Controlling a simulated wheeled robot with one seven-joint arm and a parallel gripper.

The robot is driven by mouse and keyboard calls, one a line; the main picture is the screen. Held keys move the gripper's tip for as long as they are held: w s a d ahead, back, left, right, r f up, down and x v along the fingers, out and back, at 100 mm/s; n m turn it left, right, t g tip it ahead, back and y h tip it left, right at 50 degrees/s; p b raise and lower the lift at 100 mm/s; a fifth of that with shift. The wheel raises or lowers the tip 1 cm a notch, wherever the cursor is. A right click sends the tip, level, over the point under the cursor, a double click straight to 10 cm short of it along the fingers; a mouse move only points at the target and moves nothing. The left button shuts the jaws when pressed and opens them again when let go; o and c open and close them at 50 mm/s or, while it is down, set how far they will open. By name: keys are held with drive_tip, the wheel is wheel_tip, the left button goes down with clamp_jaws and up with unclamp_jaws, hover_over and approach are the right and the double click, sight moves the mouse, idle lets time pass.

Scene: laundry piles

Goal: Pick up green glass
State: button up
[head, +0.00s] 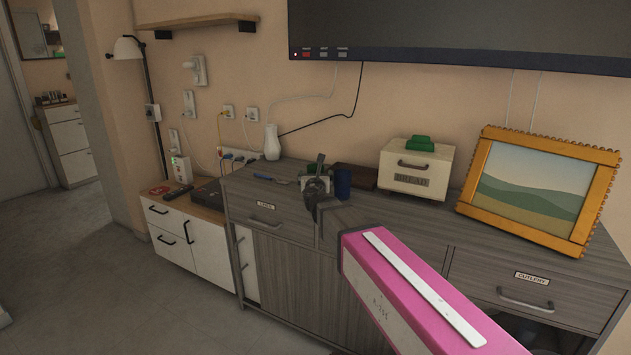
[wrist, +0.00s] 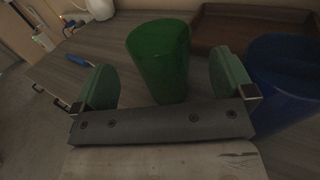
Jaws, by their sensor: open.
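The green glass (wrist: 160,58) stands upright on the grey wooden cabinet top, in the middle of the wrist view. My gripper (wrist: 164,80) is open, with one green-padded finger to the left of the glass and one to the right. The glass is just beyond and between the fingers, with a visible gap at the left finger. In the head view my gripper (head: 318,172) is over the cabinet top, and my arm hides the glass there.
A blue cup (wrist: 283,80) stands close to the right finger; it also shows in the head view (head: 342,183). A brown tray (wrist: 250,28) lies behind. A bread box (head: 414,170), a picture frame (head: 540,190) and a white vase (head: 272,143) stand on the cabinet.

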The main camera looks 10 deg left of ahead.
drive_tip(key=w, duration=0.4)
drive_tip(key=shift+w+a+f, duration=0.35)
drive_tip(key=c, duration=1.1)
drive_tip(key=shift+r, duration=0.15)
